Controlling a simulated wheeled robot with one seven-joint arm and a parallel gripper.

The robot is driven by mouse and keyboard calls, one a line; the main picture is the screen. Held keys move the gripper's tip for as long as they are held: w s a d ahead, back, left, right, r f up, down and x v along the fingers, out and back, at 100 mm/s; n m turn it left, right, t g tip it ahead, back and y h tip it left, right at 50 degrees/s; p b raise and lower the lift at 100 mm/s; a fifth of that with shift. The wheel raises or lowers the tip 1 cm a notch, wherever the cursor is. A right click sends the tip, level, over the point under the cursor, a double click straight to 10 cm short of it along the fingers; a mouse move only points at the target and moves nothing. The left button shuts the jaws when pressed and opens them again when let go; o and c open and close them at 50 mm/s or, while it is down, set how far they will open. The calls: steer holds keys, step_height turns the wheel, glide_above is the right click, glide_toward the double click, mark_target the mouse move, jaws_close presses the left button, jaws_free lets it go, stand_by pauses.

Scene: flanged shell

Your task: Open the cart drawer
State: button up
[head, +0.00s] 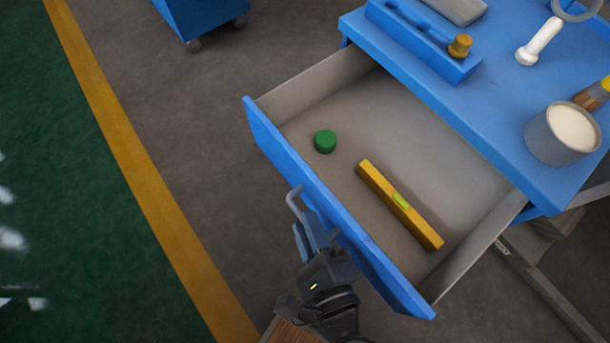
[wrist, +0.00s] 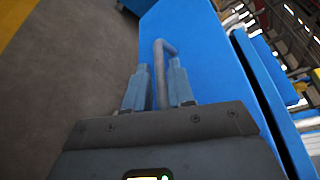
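The blue cart's drawer (head: 330,213) is pulled far out, with its grey interior in plain view. Its grey bar handle (head: 293,200) is on the outer face of the blue front; it also shows in the wrist view (wrist: 158,50). My gripper (head: 312,232) is at that front. In the wrist view my two blue fingers (wrist: 160,85) stand on either side of the handle bar, close against it. The far end of the handle sticks out beyond the fingertips. The exact contact is small and hard to see.
A green round piece (head: 325,142) and a yellow spirit level (head: 400,205) lie inside the drawer. On the cart top (head: 490,100) are a cup (head: 560,135), a white-handled tool (head: 538,42) and a blue block. Open floor (head: 190,130) lies left of the drawer.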

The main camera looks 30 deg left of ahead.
steer(key=b+v, duration=0.1)
steer(key=v, duration=0.4)
steer(key=shift+s+d+r, duration=0.1)
steer(key=shift+s+d, duration=0.1)
steer(key=shift+d, duration=0.05)
stand_by(0.3)
